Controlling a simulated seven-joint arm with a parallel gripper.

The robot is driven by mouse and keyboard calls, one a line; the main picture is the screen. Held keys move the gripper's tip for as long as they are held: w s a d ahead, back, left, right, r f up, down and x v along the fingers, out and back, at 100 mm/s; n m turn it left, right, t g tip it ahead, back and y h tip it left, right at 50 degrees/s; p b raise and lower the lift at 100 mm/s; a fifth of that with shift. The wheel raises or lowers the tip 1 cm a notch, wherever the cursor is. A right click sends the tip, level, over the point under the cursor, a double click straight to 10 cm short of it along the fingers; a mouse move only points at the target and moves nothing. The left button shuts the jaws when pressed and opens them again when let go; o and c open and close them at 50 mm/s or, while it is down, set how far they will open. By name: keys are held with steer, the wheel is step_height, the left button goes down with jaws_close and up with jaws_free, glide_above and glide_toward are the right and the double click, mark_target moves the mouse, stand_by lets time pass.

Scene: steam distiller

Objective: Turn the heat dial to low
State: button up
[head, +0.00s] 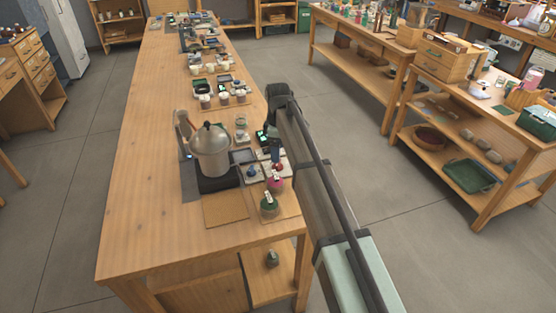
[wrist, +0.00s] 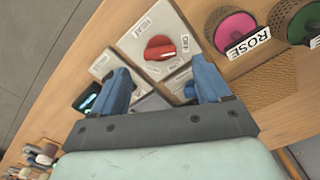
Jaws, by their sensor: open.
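The heat dial (wrist: 160,47) is a red round knob on a light grey panel (wrist: 128,30) marked HEAT, seen in the wrist view. Smaller labels sit around the knob, and I cannot read them surely. My gripper (wrist: 162,72) is open, with its two blue fingers on either side of the view below the dial. Nothing is between the fingers, and I cannot tell the height gap to the dial. In the head view my gripper (head: 275,152) is over the right side of the bench, by the distiller pot (head: 210,153), and partly hides the panel.
A pink-topped jar labelled ROSE (wrist: 236,29) stands close beside the panel, with a green-topped jar (wrist: 300,25) beyond it. The metal pot stands on a dark base (head: 218,184). Several cups and small items stand farther along the bench. The near left bench top (head: 150,220) is clear.

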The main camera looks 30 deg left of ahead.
mark_target(278, 165)
steer(key=shift+f, duration=2.65)
steer(key=shift+c, duration=0.3)
steer(key=c, duration=1)
steer(key=m, duration=0.5)
steer(key=shift+m, duration=0.3)
steer(key=m, duration=0.6)
